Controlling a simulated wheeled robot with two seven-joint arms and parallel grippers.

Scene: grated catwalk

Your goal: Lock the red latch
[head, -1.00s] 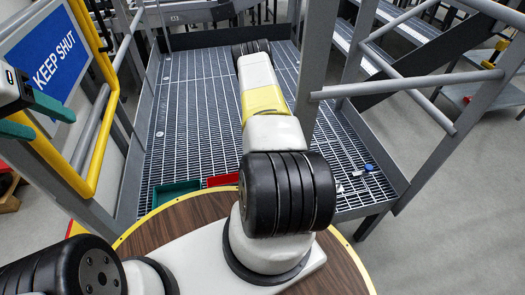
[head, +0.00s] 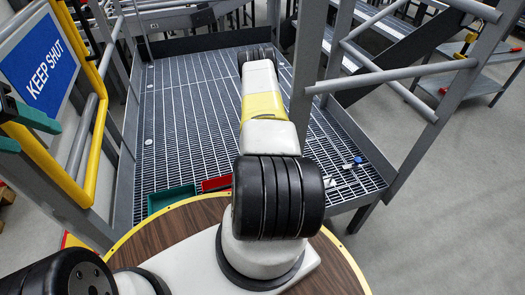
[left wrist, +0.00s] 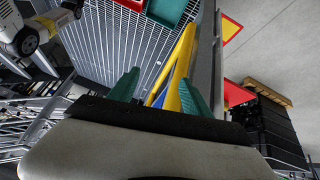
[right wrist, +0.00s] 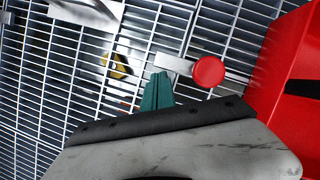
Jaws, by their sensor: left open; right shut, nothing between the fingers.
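A round red knob (right wrist: 208,71) on a short grey metal bar (right wrist: 174,64) shows in the right wrist view; it seems to be the red latch. My right gripper (right wrist: 158,76) is shut and empty, its green tips left of the knob and slightly lower in the picture, apart from it. I cannot tell their difference in depth. The right gripper and the latch do not show in the head view. My left gripper (head: 37,136) is open and empty at the left edge, beside a yellow-framed gate with a blue KEEP SHUT sign (head: 40,68). In the left wrist view its fingers (left wrist: 158,88) stand apart.
A green bin (head: 171,197) and a red bin (head: 217,183) sit on the grating just beyond my round base. A large red surface (right wrist: 288,100) fills the right side of the right wrist view. Grey railings (head: 400,68) bound the right. Small loose items (head: 357,160) lie on the grating.

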